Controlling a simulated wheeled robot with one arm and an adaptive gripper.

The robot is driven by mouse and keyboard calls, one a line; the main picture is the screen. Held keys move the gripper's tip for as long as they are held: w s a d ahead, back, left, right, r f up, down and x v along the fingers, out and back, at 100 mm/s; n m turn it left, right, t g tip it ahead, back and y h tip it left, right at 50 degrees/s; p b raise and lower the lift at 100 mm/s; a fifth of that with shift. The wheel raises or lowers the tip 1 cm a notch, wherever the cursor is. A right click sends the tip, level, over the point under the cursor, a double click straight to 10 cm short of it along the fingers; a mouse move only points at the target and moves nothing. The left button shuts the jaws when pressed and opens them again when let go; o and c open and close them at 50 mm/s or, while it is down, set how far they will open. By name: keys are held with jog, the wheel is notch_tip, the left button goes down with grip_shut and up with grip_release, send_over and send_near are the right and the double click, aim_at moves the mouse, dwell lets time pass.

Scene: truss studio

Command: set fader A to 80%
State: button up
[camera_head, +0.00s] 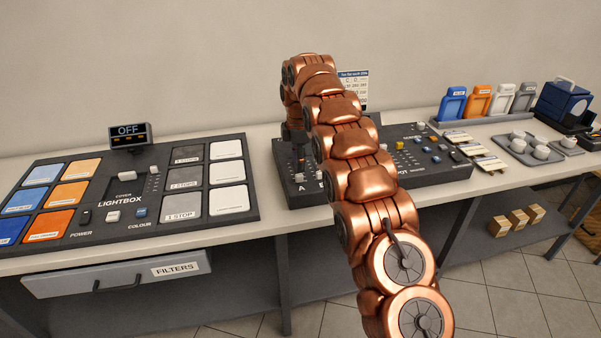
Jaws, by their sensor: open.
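The dark control console (440,172) stands on the bench right of centre. The letter A (299,177) shows at its front left corner, with part of a B beside it. A small light fader cap, seemingly fader A, shows near the A; its exact setting is too small to read. My copper arm arches over the console and bends down at its far end. My gripper (297,138) points down above the console's left part, close to the fader area. It is dark, small and partly hidden by the arm, and it is open. I cannot tell whether it touches a fader.
The lightbox panel (130,195) with coloured and white tiles lies left, with a small OFF display (130,136) behind. A card (354,88) stands behind my arm. Coloured holders (478,102), a tray of cups (532,150) and a blue case (562,104) stand right.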

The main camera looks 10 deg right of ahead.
aim_at(299, 175)
jog(key=shift+f+p, duration=0.6)
jog(key=shift+f, duration=1.85)
jog(key=shift+d, duration=0.1)
grip_shut()
